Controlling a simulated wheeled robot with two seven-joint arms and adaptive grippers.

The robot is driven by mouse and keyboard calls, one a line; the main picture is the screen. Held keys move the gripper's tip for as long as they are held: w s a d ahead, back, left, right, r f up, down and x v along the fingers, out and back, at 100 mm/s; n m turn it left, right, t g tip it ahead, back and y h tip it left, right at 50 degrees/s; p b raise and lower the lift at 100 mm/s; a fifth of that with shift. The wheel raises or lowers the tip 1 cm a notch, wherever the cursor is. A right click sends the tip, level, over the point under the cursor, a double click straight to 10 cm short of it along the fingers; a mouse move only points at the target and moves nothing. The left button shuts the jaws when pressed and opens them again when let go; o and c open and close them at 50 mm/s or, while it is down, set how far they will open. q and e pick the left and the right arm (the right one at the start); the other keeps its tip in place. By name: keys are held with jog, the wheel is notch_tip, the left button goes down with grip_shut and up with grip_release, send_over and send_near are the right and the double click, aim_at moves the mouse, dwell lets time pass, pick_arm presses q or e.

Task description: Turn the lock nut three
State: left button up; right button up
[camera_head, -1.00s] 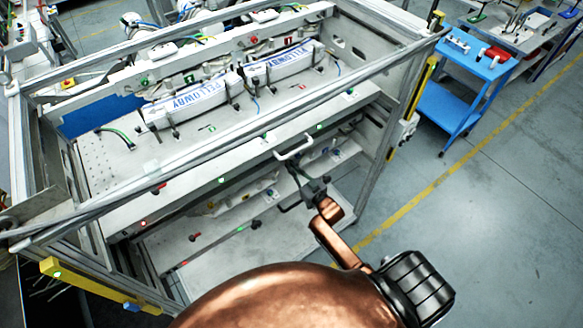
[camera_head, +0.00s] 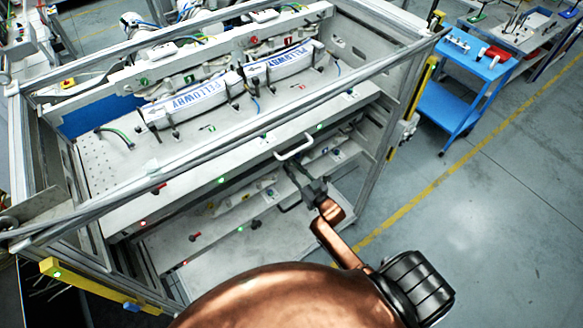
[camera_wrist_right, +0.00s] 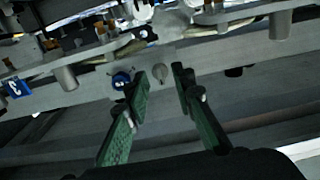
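My right gripper (camera_head: 298,186) is at the front of the machine frame, just below the white handle (camera_head: 294,147) on the upper shelf's front edge. In the right wrist view, its two green-padded fingers (camera_wrist_right: 162,88) are apart, with nothing between them. A small round grey metal piece (camera_wrist_right: 159,68) shows beyond the gap between the fingertips. It may be a lock nut, but no number on it can be read. A round blue knob (camera_wrist_right: 122,80) is just left of the left fingertip; I cannot tell if they touch. My left gripper is not in view.
The machine's upper shelf (camera_head: 100,178) carries two long white labelled units (camera_head: 190,101). A lower shelf (camera_head: 165,250) lies beneath. A metal frame post (camera_head: 385,135) stands right of my gripper. A blue cart (camera_head: 465,85) stands farther right; the floor between is clear.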

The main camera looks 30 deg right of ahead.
jog(key=s, duration=1.1)
jog(key=shift+s+d, duration=0.2)
jog(key=shift+d, duration=0.2)
